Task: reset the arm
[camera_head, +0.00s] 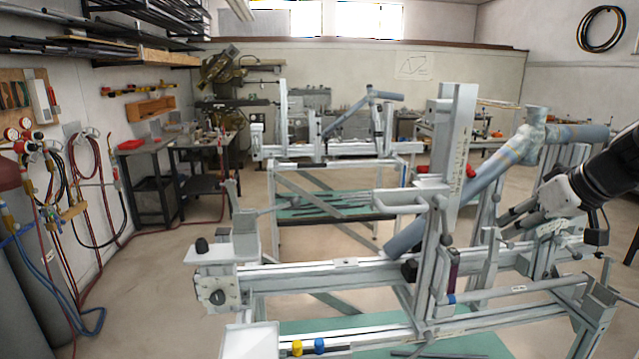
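My gripper (506,225) is at the right of the view, at the end of my black and grey arm that comes in from the right edge. It points left and a little down, among the parts of the near frame jig (345,272). Its two grey fingers look apart, with nothing seen between them. A blue-grey bicycle frame (480,190) is held in the jig, its long tube slanting down to the left. The fingers are near the frame and jig uprights; I cannot tell whether they touch.
A tall grey jig post (455,140) stands left of my gripper. A second jig (340,150) with a frame stands behind. A dark workbench (160,150), hoses (90,160) and gas cylinders (30,270) line the left wall. Open floor (165,285) lies at left.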

